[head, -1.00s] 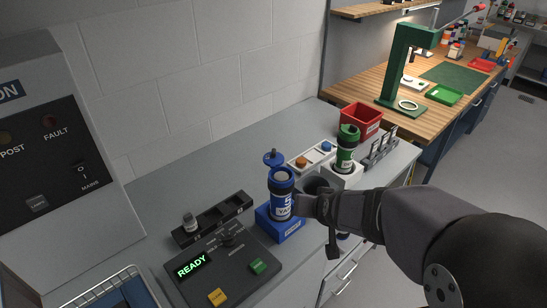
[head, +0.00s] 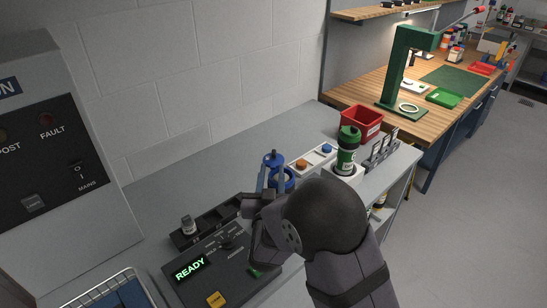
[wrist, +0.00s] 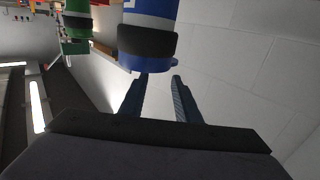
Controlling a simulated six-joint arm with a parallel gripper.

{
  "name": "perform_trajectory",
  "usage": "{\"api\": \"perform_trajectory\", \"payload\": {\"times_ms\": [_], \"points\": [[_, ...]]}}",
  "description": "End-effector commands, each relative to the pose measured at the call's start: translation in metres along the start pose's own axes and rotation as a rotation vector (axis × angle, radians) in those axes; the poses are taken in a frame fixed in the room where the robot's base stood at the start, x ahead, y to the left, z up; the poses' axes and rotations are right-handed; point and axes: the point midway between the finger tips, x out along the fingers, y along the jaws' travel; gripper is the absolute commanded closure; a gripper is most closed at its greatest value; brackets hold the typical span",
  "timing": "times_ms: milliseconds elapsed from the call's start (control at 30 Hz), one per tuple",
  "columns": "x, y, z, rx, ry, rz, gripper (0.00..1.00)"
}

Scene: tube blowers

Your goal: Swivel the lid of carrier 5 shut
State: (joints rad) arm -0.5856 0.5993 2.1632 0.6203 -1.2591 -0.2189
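Carrier 5 (head: 290,181) is a blue tube standing upright, now mostly hidden behind my gripper in the head view. Its blue lid (head: 275,161), with a small upright knob, is swung out over the far side of the mouth. My gripper (head: 270,174) is at the carrier's top, with its fingers close to the lid. In the wrist view the carrier (wrist: 150,42) appears inverted, with a black band and a blue end. There my gripper (wrist: 160,77) has its two fingers apart, tips close to that blue end. I cannot tell whether they touch it.
A green carrier (head: 346,152) stands upright in a white holder to the right. A control box reading READY (head: 190,268) and a black rack (head: 215,224) lie in front and left. A red bin (head: 361,123) stands behind. The grey counter is clear toward the wall.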

Motion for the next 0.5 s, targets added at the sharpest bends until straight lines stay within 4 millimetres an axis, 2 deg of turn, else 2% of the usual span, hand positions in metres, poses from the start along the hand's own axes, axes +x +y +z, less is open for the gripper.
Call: {"api": "perform_trajectory", "payload": {"times_ms": [233, 500], "points": [[0.012, 0.001, -0.002, 0.001, -0.002, 0.001, 0.70], [0.045, 0.001, -0.003, 0.001, -0.002, 0.001, 0.70]]}}
